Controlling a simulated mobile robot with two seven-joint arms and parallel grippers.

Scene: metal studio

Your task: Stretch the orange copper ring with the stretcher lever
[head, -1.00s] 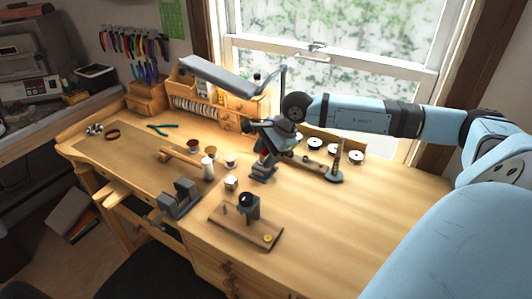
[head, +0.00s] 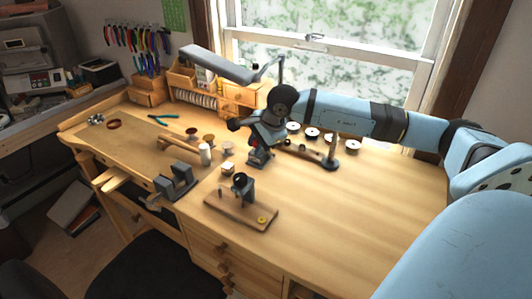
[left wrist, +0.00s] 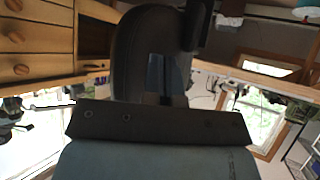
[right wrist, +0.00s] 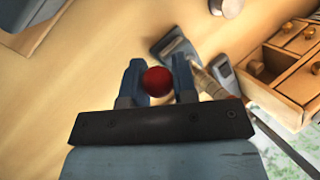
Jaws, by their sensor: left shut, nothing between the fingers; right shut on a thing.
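A red ball-shaped knob (right wrist: 158,81) sits between the two fingers of my right gripper (right wrist: 157,66), which is shut on it. The lever below the knob is hidden. In the head view my right gripper (head: 263,137) is low over the bench, above a dark metal base (head: 258,161), and covers most of what stands there. I cannot tell which ring is the orange copper one; a brownish ring (head: 113,124) lies at the bench's far left. My left gripper (left wrist: 167,76) shows in the left wrist view, shut and empty; it is outside the head view.
A wooden board with a dark post (head: 240,205) stands at the bench's front. A grey clamp-like block (head: 177,183) is left of it. Round tins (head: 311,133) and an upright rod (head: 331,150) stand behind. A lamp (head: 217,65) hangs at the back. The bench's right half is clear.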

